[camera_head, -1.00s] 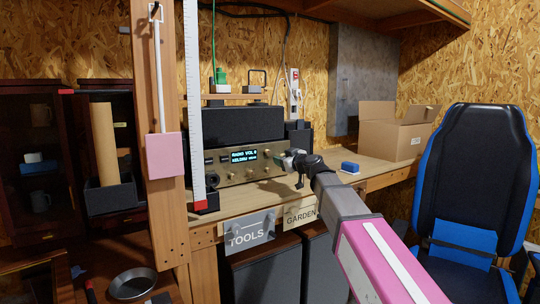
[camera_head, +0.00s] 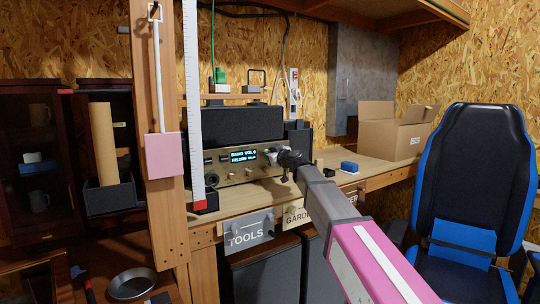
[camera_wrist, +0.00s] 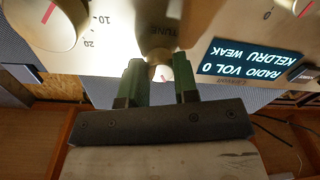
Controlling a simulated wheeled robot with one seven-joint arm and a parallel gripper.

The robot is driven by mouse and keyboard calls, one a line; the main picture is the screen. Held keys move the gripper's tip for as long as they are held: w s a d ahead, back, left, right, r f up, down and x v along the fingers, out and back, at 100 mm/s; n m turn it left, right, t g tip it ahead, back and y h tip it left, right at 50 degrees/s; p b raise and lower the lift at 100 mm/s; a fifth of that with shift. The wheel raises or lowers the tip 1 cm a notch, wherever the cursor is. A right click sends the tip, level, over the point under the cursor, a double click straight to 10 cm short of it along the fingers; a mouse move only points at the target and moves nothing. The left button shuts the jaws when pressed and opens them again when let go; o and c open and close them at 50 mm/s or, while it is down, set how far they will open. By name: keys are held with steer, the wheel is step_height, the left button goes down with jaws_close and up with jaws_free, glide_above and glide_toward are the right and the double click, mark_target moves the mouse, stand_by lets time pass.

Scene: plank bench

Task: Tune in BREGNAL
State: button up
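The radio (camera_head: 236,173) stands on the bench with a brass-coloured front. Its lit display (camera_head: 243,156) also shows in the wrist view (camera_wrist: 250,62), upside down, reading "RADIO VOL 0" and "KELDRU WEAK". A pale TUNE knob (camera_wrist: 160,68) sits by the "TUNE" lettering in the wrist view. My gripper (camera_wrist: 160,80) has its two green fingers apart, one on each side of this knob. I cannot tell whether they touch it. In the head view my gripper (camera_head: 272,155) is at the right part of the radio front, mostly hidden by my arm.
A larger dial knob (camera_wrist: 48,22) is left of the fingers in the wrist view. A blue block (camera_head: 349,167) and a cardboard box (camera_head: 388,138) are to the right on the bench. A white ruler (camera_head: 193,100) stands left of the radio. A blue-black chair (camera_head: 475,170) stands at right.

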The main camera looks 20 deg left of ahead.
steer(key=shift+m, duration=0.3)
steer(key=m, duration=1.1)
stand_by(0.3)
steer(key=shift+m, duration=0.3)
stand_by(0.3)
steer(key=o, duration=0.9)
steer(key=shift+o, duration=0.2)
